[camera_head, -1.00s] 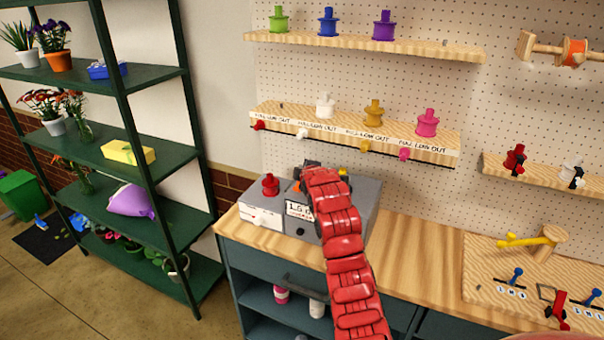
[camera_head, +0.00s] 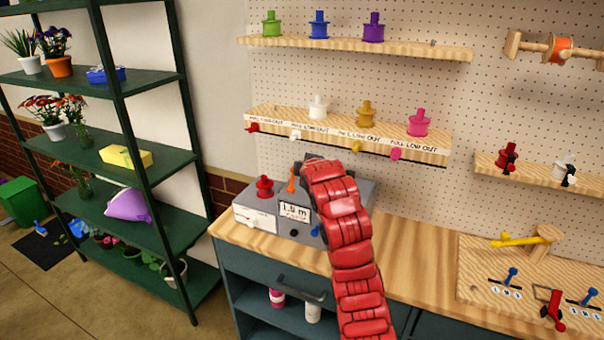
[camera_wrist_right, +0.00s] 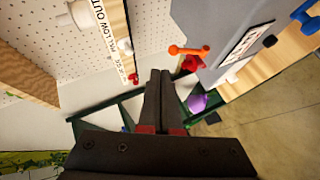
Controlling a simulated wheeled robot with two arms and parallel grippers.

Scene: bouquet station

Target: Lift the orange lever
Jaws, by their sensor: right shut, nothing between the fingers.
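The orange lever (camera_head: 292,180) stands upright on the grey box (camera_head: 366,190), just left of my red right arm's end in the head view. In the right wrist view the orange lever (camera_wrist_right: 188,50) lies to the right of the fingertips, apart from them. My right gripper (camera_wrist_right: 159,74) is shut and empty, its two dark fingers together. In the head view the right gripper is mostly hidden behind its own wrist. My left gripper is in neither view.
A red knob (camera_head: 265,187) is on the white-fronted unit left of the lever. A label (camera_head: 295,210) and a blue knob (camera_head: 315,230) are on the box front. A wooden shelf (camera_head: 395,136) with spools is above; the counter (camera_head: 420,250) to the right has bare space.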

